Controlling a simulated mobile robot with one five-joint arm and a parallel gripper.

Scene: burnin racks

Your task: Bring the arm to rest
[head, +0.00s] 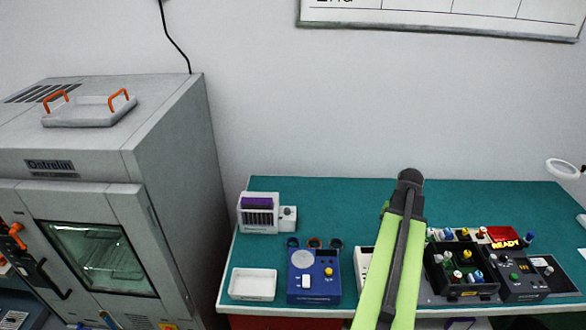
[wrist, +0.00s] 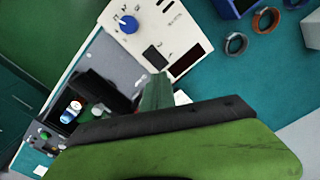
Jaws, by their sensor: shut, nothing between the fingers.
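My arm (head: 395,265), lime green with a dark strip, rises from the bottom of the head view to a dark joint, in front of the bench. In the wrist view, a broad green and black part of mine fills the bottom. My gripper (wrist: 157,92) shows beyond it as a narrow green tip, shut and empty, over the bench by the cream panel (wrist: 165,30) with a blue knob. I cannot tell from the picture how high it is above the panel. In the head view the gripper is mostly hidden behind the arm.
The teal bench (head: 340,205) holds a white tray (head: 252,284), a blue meter (head: 314,275), a white unit with a purple block (head: 262,212), and a black bin of small coloured parts (head: 460,272) right of my arm. A grey oven (head: 100,190) stands left. The bench's back is clear.

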